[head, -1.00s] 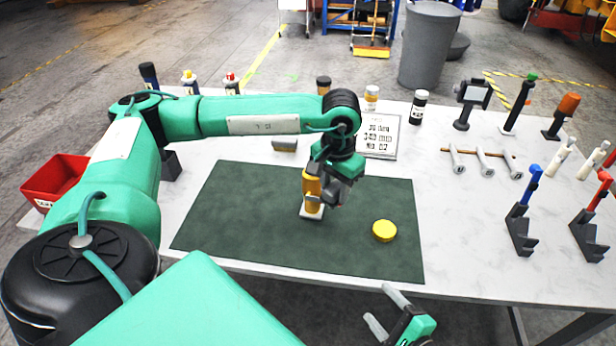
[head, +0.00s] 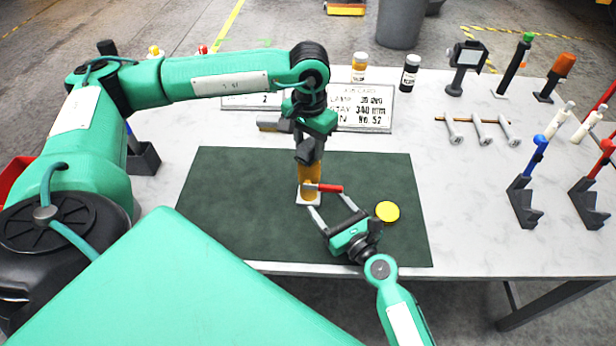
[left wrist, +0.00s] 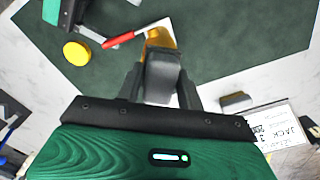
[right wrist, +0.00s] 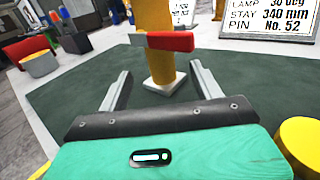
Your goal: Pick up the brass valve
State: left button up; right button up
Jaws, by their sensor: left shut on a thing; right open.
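The brass valve (head: 311,180) is a yellow upright body with a red-ended lever (head: 330,188) and a white square foot, at the middle of the green mat (head: 240,200). My left gripper (head: 307,158) comes down from above and is shut on the valve's top; the left wrist view shows a grey part between its fingers (left wrist: 160,75). The valve's foot (right wrist: 165,82) looks to be on or just over the mat. My right gripper (head: 328,207) is open and empty, low in front of the valve, its fingers pointing at it, below the lever.
A yellow round disc (head: 387,211) lies on the mat right of my right gripper. A lettered sign (head: 362,108) and jars (head: 410,73) stand behind. Grey bolts on a rack (head: 480,130) and blue and red stands (head: 525,190) are at the right. The mat's left is clear.

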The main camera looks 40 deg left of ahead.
aim_at(313, 199)
jog(key=x, duration=0.4)
jog(key=b+x, duration=0.1)
jog(key=x, duration=0.2)
jog(key=shift+w+a+f, duration=0.1)
jog(key=shift+a+f, duration=0.15)
jog(key=shift+a, duration=0.1)
jog(key=shift+r, duration=0.1)
jog(key=shift+c, duration=0.3)
grip_shut()
